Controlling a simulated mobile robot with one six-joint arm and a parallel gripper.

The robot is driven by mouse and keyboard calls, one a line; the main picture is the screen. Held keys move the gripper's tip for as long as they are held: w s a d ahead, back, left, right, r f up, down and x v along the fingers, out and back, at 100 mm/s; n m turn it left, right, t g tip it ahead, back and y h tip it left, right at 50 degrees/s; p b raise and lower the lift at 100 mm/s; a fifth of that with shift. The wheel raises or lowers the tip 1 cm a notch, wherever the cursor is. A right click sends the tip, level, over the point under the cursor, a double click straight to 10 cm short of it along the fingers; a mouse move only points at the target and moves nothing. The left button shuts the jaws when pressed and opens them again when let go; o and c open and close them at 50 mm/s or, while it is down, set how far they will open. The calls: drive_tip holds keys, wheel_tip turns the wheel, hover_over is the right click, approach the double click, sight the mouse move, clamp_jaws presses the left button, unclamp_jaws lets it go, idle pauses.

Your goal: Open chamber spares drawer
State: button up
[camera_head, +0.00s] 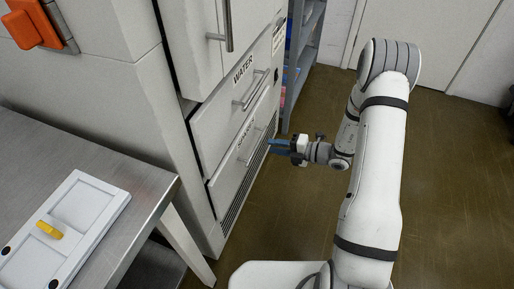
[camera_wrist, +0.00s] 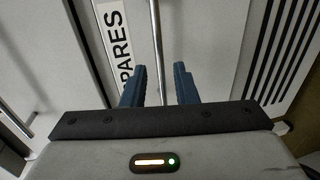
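The spares drawer (camera_head: 226,187) is the low white front of the cabinet, below the WATER drawer, and looks closed. Its label (camera_wrist: 115,42) reads "PARES" in the wrist view, with the first letter out of view. The drawer's metal bar handle (camera_wrist: 156,40) runs between my fingers in the wrist view, with a gap on each side. My gripper (camera_head: 273,147) has blue fingers pointing at the drawer front, close to the handle. The fingers are apart in the wrist view (camera_wrist: 160,85). I cannot tell how deep the handle sits between them.
The WATER drawer (camera_head: 215,125) with its own handle (camera_head: 250,90) is just above. A vent grille (camera_wrist: 289,50) lies beside the spares drawer. A metal table (camera_head: 110,150) with a white panel (camera_head: 85,213) stands at left. Brown floor (camera_head: 275,215) in front of the cabinet is clear.

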sight(258, 143)
drive_tip(key=b+x, duration=0.2)
drive_tip(key=x, duration=0.5)
drive_tip(key=shift+s+r, duration=0.1)
drive_tip(key=shift+c, duration=0.5)
drive_tip(key=shift+d, duration=0.1)
clamp_jaws()
